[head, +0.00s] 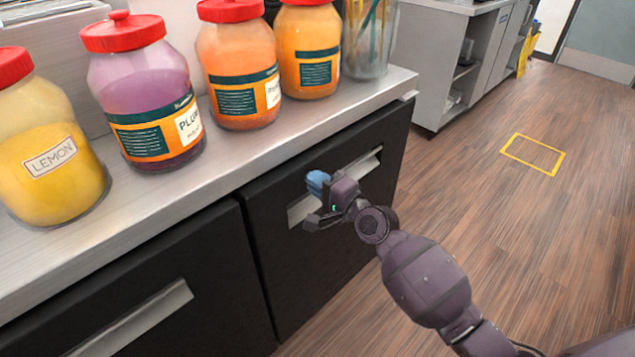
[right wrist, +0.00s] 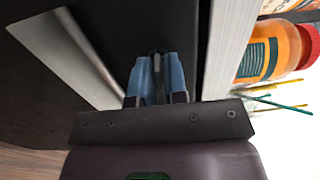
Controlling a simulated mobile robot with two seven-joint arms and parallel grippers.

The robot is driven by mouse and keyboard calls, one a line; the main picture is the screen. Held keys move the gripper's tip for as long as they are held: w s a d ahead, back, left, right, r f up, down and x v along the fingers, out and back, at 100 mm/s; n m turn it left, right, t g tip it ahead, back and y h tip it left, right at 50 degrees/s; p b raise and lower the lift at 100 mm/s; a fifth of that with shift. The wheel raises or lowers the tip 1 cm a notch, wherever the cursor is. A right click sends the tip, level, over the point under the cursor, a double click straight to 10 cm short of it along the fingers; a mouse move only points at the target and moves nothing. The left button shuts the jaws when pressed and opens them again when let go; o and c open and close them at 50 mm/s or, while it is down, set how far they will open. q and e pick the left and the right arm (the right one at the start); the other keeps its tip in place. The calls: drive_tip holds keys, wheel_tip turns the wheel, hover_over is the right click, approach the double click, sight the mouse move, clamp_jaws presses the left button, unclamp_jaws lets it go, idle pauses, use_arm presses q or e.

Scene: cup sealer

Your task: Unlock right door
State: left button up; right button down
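The right door (head: 375,205) is a black panel under the counter, closed, with a long silver recessed handle (head: 366,164). The handle also shows at the left of the right wrist view (right wrist: 72,58). My right gripper (head: 318,182) is in front of this door, overlapping the handle in the head view. In the right wrist view its blue fingers (right wrist: 157,75) are close together, between the handle and the door's top edge. A small dark shape shows between the fingertips; I cannot tell whether they grip it. No lock is clearly visible. My left gripper is not in view.
A left black door (head: 200,270) with its own silver handle (head: 135,320) adjoins. The counter (head: 215,165) above holds several red-lidded jars, including a lemon jar (head: 50,160), and a glass of straws (head: 370,40). Wooden floor (head: 480,200) is open to the right.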

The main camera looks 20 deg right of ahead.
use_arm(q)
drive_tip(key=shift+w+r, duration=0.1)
use_arm(e)
drive_tip(key=shift+n, duration=0.5)
drive_tip(key=n+p, duration=0.1)
drive_tip(key=n, duration=0.2)
drive_tip(key=shift+r+n, duration=0.15)
drive_tip(key=shift+n, duration=0.25)
drive_tip(key=n+p, duration=0.1)
drive_tip(key=n, duration=0.3)
drive_tip(key=shift+n, duration=0.3)
drive_tip(key=shift+n+p, duration=0.3)
drive_tip(key=shift+n, duration=0.1)
drive_tip(key=n+p, duration=0.1)
drive_tip(key=n, duration=0.3)
drive_tip(key=shift+n+p, duration=0.6)
drive_tip(key=shift+n, duration=0.6)
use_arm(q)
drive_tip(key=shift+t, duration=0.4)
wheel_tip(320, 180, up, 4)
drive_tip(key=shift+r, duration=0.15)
use_arm(e)
drive_tip(key=shift+n, duration=0.6)
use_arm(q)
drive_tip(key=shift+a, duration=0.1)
